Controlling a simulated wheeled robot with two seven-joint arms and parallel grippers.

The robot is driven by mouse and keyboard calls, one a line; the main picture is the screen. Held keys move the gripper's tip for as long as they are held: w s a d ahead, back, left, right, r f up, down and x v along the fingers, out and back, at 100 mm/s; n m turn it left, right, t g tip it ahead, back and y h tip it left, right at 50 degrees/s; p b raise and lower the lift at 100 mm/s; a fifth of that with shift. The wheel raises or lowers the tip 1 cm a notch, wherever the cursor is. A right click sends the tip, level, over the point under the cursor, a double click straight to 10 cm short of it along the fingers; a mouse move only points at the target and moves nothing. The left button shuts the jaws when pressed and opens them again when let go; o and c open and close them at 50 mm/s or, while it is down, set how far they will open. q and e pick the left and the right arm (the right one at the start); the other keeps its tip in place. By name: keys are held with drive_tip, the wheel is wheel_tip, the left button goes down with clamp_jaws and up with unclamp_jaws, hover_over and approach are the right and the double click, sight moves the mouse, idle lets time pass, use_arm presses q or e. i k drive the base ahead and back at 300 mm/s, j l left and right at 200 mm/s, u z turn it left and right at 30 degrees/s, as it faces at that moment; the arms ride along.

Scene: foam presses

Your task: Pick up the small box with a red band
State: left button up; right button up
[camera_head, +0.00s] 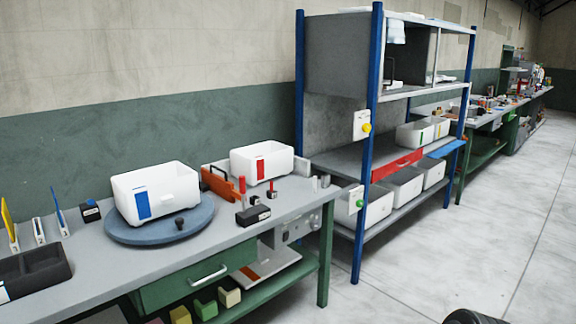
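No small box with a clear red band can be made out for certain. A small dark item with a red mark (272,189) sits on the grey workbench (215,242), too small to read. Behind it a larger white bin (280,165) carries a red label on its front. Another white bin (178,186) with a blue label stands on a round blue-grey turntable (150,235).
A shelf rack with blue posts (367,150) stands right of the bench, holding white bins (405,186) and a red-fronted piece (397,165). A black tray (35,270) lies at the bench's left end. Open concrete floor (480,230) lies at the right.

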sight(263, 161)
drive_tip(key=i+l, duration=0.3)
drive_tip(key=i, duration=0.2)
drive_tip(key=i+l, duration=0.25)
drive_tip(key=i, duration=0.25)
drive_tip(key=i+l, duration=0.3)
drive_tip(key=i, duration=0.2)
drive_tip(key=i+l, duration=0.3)
drive_tip(key=i, duration=0.2)
drive_tip(key=i+l, duration=0.25)
drive_tip(key=i, duration=0.25)
drive_tip(key=i+l, duration=0.3)
drive_tip(key=i, duration=0.2)
drive_tip(key=i+l, duration=0.3)
drive_tip(key=i, duration=0.2)
drive_tip(key=z, duration=0.05)
